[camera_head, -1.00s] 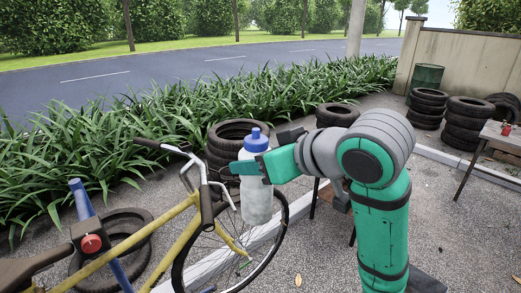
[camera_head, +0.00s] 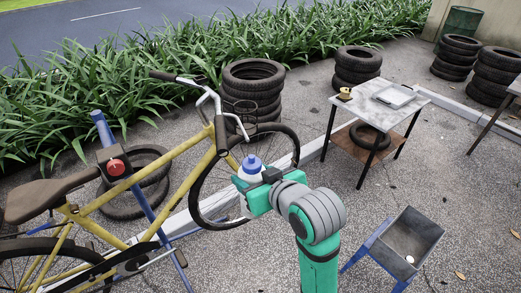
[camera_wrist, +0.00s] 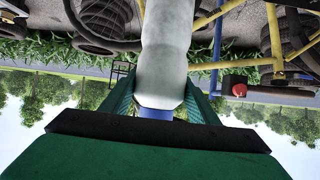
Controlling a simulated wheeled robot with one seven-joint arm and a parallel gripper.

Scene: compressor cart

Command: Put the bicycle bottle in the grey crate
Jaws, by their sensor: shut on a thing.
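The bicycle bottle (camera_head: 250,171), whitish with a blue cap, is held upright between the green fingers of my gripper (camera_head: 249,183). In the wrist view the bottle (camera_wrist: 163,62) fills the space between the fingers of my gripper (camera_wrist: 165,103). It is above the ground, in front of the bicycle's front wheel from the head camera. An open grey box (camera_head: 410,238) on blue legs stands at lower right, with a small pale thing inside. A shallow light-grey tray (camera_head: 396,96) lies on the table. I cannot tell which of these is the grey crate.
A yellow bicycle (camera_head: 165,160) stands at left, close to my gripper. A table (camera_head: 369,91) with a marbled top stands at right, with a small yellowish thing on it. Tire stacks (camera_head: 252,88) stand behind. Bare paving lies between the table and the grey box.

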